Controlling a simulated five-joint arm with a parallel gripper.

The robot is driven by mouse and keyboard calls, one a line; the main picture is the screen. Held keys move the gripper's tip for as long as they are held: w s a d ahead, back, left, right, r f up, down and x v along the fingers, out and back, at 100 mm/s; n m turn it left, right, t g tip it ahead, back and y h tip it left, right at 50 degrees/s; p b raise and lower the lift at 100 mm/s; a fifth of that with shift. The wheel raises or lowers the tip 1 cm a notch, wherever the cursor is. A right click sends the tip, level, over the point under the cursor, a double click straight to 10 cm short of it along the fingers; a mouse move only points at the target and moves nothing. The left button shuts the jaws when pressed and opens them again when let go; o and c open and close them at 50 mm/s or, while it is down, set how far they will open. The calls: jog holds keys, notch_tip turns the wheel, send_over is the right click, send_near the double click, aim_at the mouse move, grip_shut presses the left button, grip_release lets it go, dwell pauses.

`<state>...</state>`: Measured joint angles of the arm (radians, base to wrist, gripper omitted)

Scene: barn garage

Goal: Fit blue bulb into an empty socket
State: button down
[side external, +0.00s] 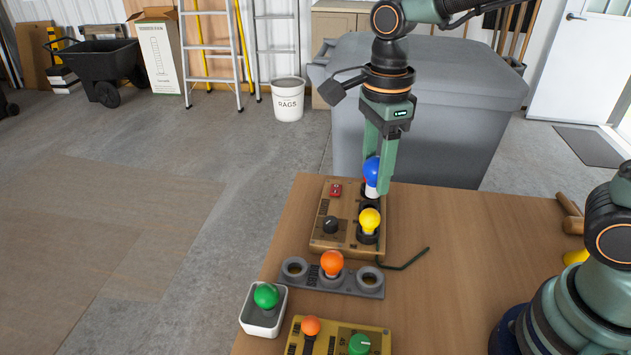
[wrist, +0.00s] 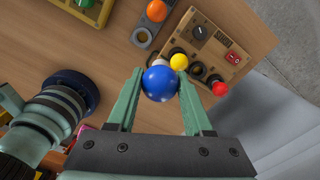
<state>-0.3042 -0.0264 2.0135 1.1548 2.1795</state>
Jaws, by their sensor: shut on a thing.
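My gripper (side external: 378,180) is shut on the blue bulb (side external: 371,173), which also shows between the fingers in the wrist view (wrist: 160,84). The bulb hangs with its pale base down, above the far part of the brown socket box (side external: 325,241). The box has a row of dark sockets. A yellow bulb (side external: 369,220) sits in the near socket and a red bulb (wrist: 220,89) at the far end. Between them, an empty socket (wrist: 197,70) shows in the wrist view. The gap between blue bulb and socket is hard to judge.
A grey strip (side external: 315,280) holds an orange bulb (side external: 331,262) between two empty rings. A white tray (side external: 259,327) holds a green bulb (side external: 266,295). A yellow panel (side external: 375,333) is at the front. A black cable (side external: 408,262) lies right of the box.

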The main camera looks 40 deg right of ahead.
jog(key=shift+w+d+f+m, duration=0.55)
jog(key=shift+w+d+f, duration=0.95)
jog(key=shift+f, duration=0.95)
jog(key=shift+w+d+f+m, duration=0.6)
jog(key=shift+w+d+f, duration=0.85)
jog(key=shift+f, duration=0.95)
jog(key=shift+w+d+f+m, duration=0.55)
jog(key=shift+w+d+f, duration=0.95)
jog(key=shift+f, duration=0.95)
jog(key=shift+s+d+f, duration=0.15)
jog(key=shift+d+f, duration=0.05)
jog(key=shift+f, duration=0.4)
jog(key=c, duration=0.6)
grip_release()
jog(key=shift+r, duration=0.15)
notch_tip(320, 180, up, 11)
